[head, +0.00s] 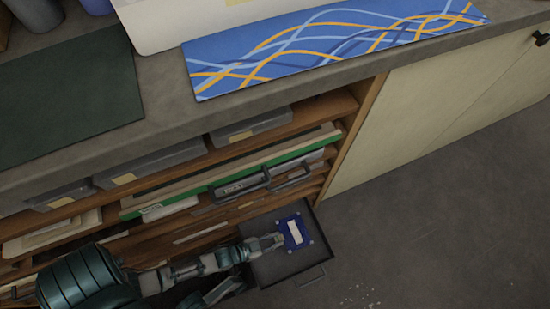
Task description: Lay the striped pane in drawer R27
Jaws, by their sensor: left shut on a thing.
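A small blue pane (294,231) with a pale rectangle in its middle and light spots at its corners is at the fingertips of my left gripper (277,239). The gripper is shut on the pane's left edge. I cannot make out stripes on it. The pane is over a pulled-out dark, shallow drawer (290,265) low in the cabinet. I cannot tell whether it touches the drawer floor. The drawer's handle (312,279) faces the lower right, and its label is not readable. My right gripper is not in view.
Above the drawer, shelves hold grey bins (150,165), a green-edged board (230,172) and a dark labelled front with a handle (240,187). The countertop (165,105) carries a blue wavy-patterned panel (320,45) and a dark green mat (65,95). The floor (430,215) at right is mostly clear.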

